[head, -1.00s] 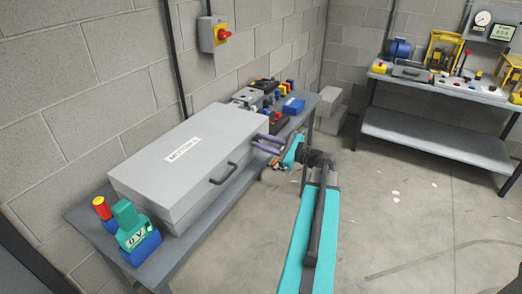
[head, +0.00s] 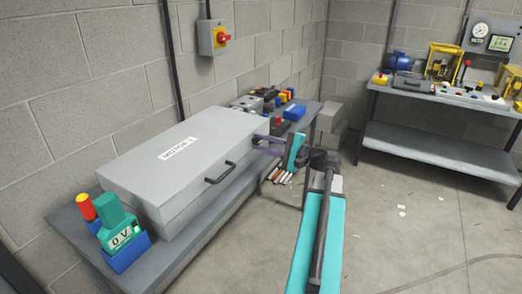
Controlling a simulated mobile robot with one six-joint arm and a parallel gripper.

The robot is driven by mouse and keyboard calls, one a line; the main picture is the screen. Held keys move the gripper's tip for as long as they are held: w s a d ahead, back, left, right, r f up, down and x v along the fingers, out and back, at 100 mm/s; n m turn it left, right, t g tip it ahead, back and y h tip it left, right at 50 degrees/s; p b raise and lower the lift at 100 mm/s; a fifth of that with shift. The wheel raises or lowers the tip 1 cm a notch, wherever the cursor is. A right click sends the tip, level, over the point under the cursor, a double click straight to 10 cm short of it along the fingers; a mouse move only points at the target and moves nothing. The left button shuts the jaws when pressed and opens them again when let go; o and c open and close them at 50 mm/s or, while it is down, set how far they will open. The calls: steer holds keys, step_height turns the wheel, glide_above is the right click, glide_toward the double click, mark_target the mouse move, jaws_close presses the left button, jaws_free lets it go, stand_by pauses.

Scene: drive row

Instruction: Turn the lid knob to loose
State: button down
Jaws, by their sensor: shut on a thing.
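A grey box (head: 160,205) with a flat grey lid (head: 215,130) stands on a bench along the wall. The lid is down and has a label (head: 179,149) reading MOTOR 1. A dark handle (head: 220,173) is on its front side. My gripper (head: 257,143), with purple fingers, reaches in from the right to the box's right end. It is shut at the box's end, where the lid knob would be. The knob itself is hidden by the fingers and the box, so its turn cannot be seen.
A green meter (head: 116,222) in a blue holder and a red-yellow lamp (head: 87,206) stand at the bench's near end. Several small parts lie beyond the box. A red-yellow switch (head: 215,37) hangs on the wall. Another bench (head: 440,140) stands at right. Open floor lies between.

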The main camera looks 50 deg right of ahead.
steer(key=shift+a+f+n, duration=0.1)
steer(key=shift+n, duration=0.3)
steer(key=c, duration=1.5)
jaws_free()
steer(key=shift+s, duration=0.1)
steer(key=shift+s, duration=0.1)
steer(key=shift+b+v, duration=0.55)
steer(key=shift+v, duration=6.25)
steer(key=shift+s, duration=0.1)
